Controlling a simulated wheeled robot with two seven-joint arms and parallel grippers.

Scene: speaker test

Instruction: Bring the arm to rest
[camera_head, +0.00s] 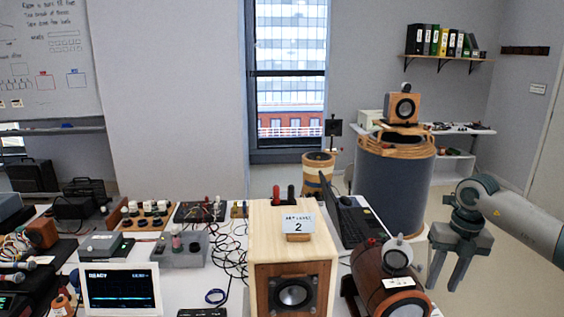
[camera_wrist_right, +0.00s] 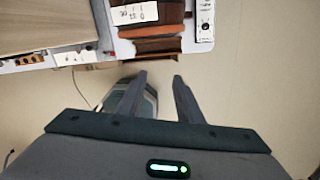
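My right gripper (camera_head: 447,281) hangs at the right of the head view, to the right of the table's edge and fingers down. Its two fingers are apart with nothing between them. In the right wrist view the fingers (camera_wrist_right: 158,80) also stand apart, over bare floor (camera_wrist_right: 240,90). My left gripper is in neither view. Closest to the right gripper is a dark wooden cylindrical speaker (camera_head: 372,272) on the table; the two are apart.
A pale wooden speaker box (camera_head: 264,235) with a card stands mid-table. A laptop (camera_head: 352,222), a screen reading READY (camera_head: 120,290) and loose cables crowd the table. A large blue drum (camera_head: 392,186) with a small speaker (camera_head: 401,108) on top stands behind. Floor at the right is clear.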

